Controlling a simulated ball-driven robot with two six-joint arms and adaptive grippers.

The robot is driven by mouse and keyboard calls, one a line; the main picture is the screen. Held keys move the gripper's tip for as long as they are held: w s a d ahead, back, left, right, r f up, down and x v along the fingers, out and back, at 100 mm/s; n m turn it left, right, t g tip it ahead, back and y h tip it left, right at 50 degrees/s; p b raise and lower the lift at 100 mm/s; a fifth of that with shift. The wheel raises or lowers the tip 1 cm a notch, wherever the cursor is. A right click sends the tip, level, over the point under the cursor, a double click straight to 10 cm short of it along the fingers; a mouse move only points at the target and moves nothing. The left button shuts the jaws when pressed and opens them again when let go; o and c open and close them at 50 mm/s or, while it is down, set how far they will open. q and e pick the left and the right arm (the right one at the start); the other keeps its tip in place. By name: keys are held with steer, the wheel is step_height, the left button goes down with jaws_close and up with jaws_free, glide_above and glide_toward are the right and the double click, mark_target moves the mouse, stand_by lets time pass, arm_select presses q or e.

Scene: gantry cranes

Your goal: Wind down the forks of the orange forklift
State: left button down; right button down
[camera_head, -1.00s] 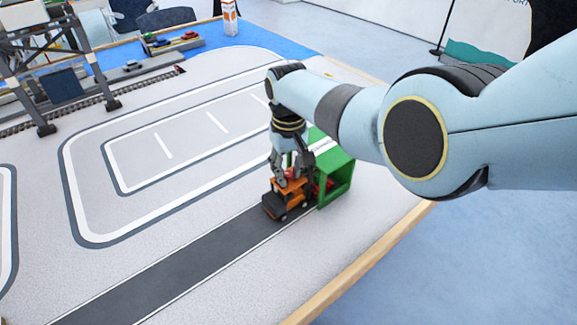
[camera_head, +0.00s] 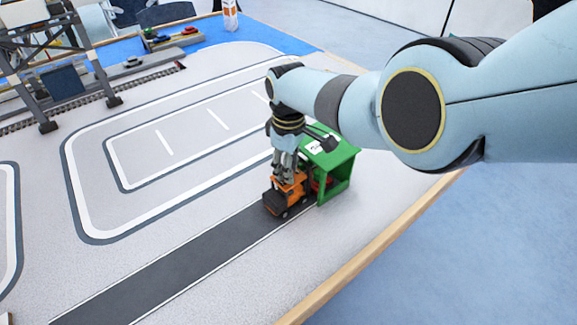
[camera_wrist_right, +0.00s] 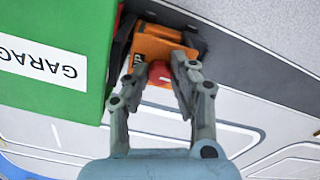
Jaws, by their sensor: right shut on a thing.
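The orange forklift (camera_head: 284,196) stands on the dark road strip, its front end at the mouth of the green garage (camera_head: 341,169). In the right wrist view the forklift's orange top (camera_wrist_right: 153,46) lies under my fingers. My right gripper (camera_head: 288,179) reaches down from above onto the forklift. In the wrist view its fingers (camera_wrist_right: 158,70) are closed around a small red knob (camera_wrist_right: 160,73) on the forklift. The forks are hidden from view. My left gripper is not in view.
A white label reading GARAGE (camera_wrist_right: 38,62) is on the garage roof. A red thing sits inside the garage, mostly hidden. A gantry crane (camera_head: 40,55) and a rail track stand at the left. The marked loop of road in the middle is clear. The table's wooden edge (camera_head: 380,247) is at the right.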

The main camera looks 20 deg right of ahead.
stand_by(0.4)
steer(key=c, duration=1.1)
jaws_free()
steer(key=shift+r, duration=0.1)
step_height(320, 180, up, 12)
steer(key=shift+f, duration=0.1)
